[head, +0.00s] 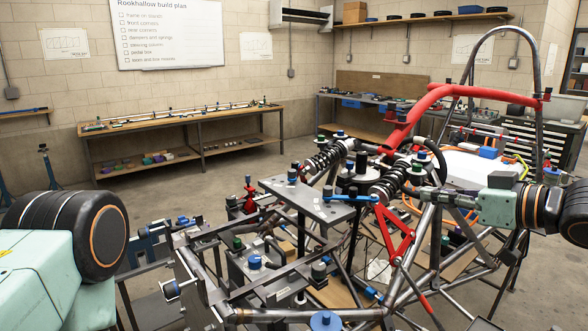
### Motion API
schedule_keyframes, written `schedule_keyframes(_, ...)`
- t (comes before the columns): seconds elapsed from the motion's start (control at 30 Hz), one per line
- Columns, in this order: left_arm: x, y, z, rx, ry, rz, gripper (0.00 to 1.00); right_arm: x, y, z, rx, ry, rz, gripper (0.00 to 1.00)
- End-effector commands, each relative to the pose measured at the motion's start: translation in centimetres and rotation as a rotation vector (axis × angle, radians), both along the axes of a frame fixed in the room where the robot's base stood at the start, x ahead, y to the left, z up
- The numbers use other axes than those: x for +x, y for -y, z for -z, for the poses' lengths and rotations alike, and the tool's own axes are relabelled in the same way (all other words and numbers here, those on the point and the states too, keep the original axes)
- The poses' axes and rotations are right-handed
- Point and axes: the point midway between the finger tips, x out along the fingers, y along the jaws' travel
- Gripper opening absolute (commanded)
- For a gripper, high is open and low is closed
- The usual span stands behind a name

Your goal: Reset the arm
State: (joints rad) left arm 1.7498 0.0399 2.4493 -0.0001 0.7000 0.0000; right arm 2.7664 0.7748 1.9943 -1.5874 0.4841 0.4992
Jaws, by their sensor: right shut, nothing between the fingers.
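My right arm comes in from the right edge, with a dark wrist joint and a pale green housing. Its right gripper (425,195) points left in front of the tube chassis (420,270), beside the coil-over dampers. The gripper is shut and holds nothing. Whether it touches the tubes behind it I cannot tell. My left arm shows only as a pale green link and a dark orange-ringed joint at the lower left. Its gripper is out of view.
The chassis fills the centre and right, with a red padded bar (410,115), a tall roll hoop (480,50), a grey plate (305,205) and a red wishbone (395,235). A wooden bench (185,125) stands at the back left. Floor before it is clear.

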Motion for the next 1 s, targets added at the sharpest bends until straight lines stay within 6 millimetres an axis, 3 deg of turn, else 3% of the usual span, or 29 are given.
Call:
schedule_keyframes(0.37, 0.0, 0.0, 0.0, 0.0, -0.001, 0.0, 0.4, 0.5, -0.6, -0.7, 0.092, 0.011, 0.074, 0.0)
schedule_keyframes(0.5, 0.0, 0.0, 0.6, 0.0, -0.001, 0.0, 0.4, 0.2, -1.3, 1.7, 0.135, -0.049, 0.125, 0.0)
schedule_keyframes(0.57, 0.0, 0.0, 1.2, 0.0, 0.0, 0.0, 0.4, -0.1, -1.7, 3.9, 0.151, -0.097, 0.156, 0.0)
schedule_keyframes(0.77, 0.0, 0.0, 3.9, 0.0, 0.0, 0.0, 0.4, -2.8, -2.9, 16.0, 0.161, -0.336, 0.3, 0.0)
schedule_keyframes(1.0, -0.1, 0.0, 7.0, 0.0, -0.001, 0.0, 0.4, -9.3, -3.2, 30.4, 0.075, -0.619, 0.464, 0.0)
